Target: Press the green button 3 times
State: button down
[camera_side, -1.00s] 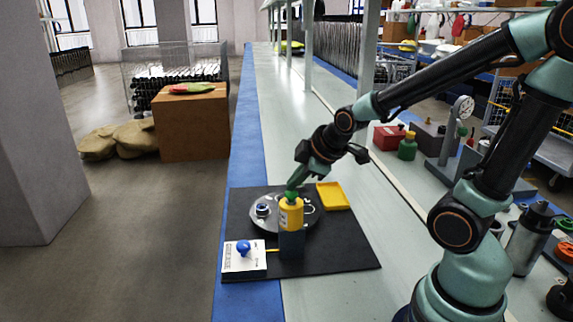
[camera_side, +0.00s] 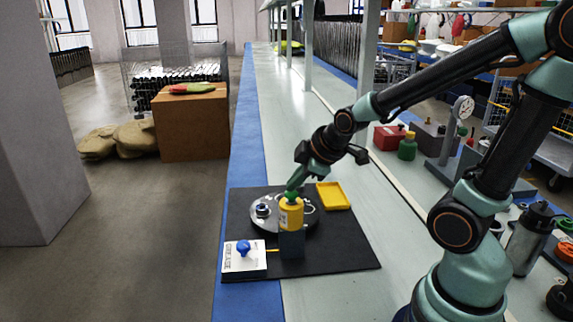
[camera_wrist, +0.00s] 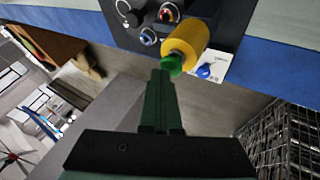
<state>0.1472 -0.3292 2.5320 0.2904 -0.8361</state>
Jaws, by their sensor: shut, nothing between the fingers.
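The green button (camera_side: 291,195) tops an upright yellow cylinder (camera_side: 291,215) on a dark block on the black mat (camera_side: 340,255). In the wrist view the green button (camera_wrist: 171,64) shows at the end of the yellow cylinder (camera_wrist: 188,40). My gripper (camera_side: 294,184) points down at the button from above, with its fingers together and empty. In the wrist view the fingertips (camera_wrist: 160,74) lie right beside the green button. The fingertips partly cover the button in the side view. I cannot tell whether they touch it.
A blue knob (camera_side: 244,247) on a white card stands at the mat's front left. A round metal plate (camera_side: 266,214) lies behind the cylinder. A yellow tray (camera_side: 333,195) lies at the mat's back right. The mat's front right is clear.

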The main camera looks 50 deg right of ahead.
jog(key=shift+r, duration=3.05)
notch_tip(320, 180, up, 8)
jog(key=n+g+y, duration=0.1)
jog(key=g, duration=0.6)
send_over(293, 193)
jog(key=shift+w, duration=0.1)
jog(key=shift+f, duration=0.1)
notch_tip(293, 193, down, 14)
